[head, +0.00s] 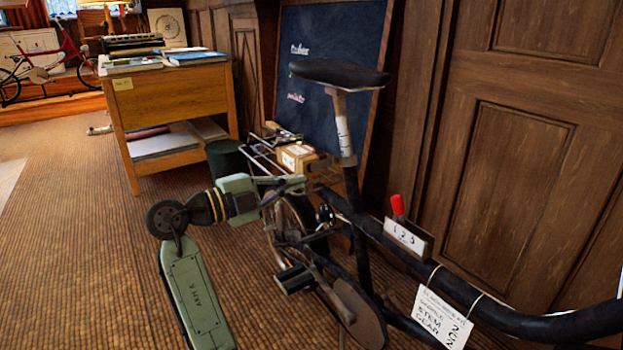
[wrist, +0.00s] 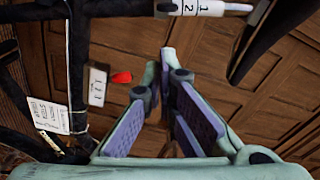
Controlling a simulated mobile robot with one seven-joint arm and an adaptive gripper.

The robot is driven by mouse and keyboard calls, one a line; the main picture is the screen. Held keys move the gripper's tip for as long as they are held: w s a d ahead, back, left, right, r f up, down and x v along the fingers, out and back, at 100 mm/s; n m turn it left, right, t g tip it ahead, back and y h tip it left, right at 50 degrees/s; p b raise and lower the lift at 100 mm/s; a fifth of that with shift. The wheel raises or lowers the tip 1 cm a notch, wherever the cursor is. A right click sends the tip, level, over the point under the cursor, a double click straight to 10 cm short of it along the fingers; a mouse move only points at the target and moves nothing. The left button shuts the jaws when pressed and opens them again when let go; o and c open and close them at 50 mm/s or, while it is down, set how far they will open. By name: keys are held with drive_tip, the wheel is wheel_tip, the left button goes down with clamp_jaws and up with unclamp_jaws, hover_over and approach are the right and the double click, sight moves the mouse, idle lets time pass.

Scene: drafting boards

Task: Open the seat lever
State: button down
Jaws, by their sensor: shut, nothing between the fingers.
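The bicycle's black saddle (head: 340,73) sits on a pale, marked seat post (head: 342,125) that enters the dark frame tube. In the wrist view the post (wrist: 215,7) runs along the top edge, with the saddle (wrist: 275,38) at the upper right. I cannot clearly make out a seat lever at the post's collar. My gripper (head: 301,181) is just left of the seat tube, its tips partly lost against the clutter behind. In the wrist view my gripper (wrist: 168,58) is shut and empty, its fingers pointing towards the wood panelling.
A red lever (head: 397,205) stands on a numbered plate (head: 408,238) on the frame tube. A paper tag (head: 443,316) hangs lower right. A chalkboard (head: 325,125) and panelled wall stand behind. A desk (head: 180,98) is at left; carpet in front of it is clear.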

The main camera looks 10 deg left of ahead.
drive_tip(key=shift+s+a+f, duration=0.1)
drive_tip(key=shift+s+a, duration=0.25)
drive_tip(key=shift+a, duration=0.45)
drive_tip(key=shift+s+a+f, duration=0.1)
drive_tip(key=shift+s+a, duration=0.25)
drive_tip(key=shift+a, duration=0.4)
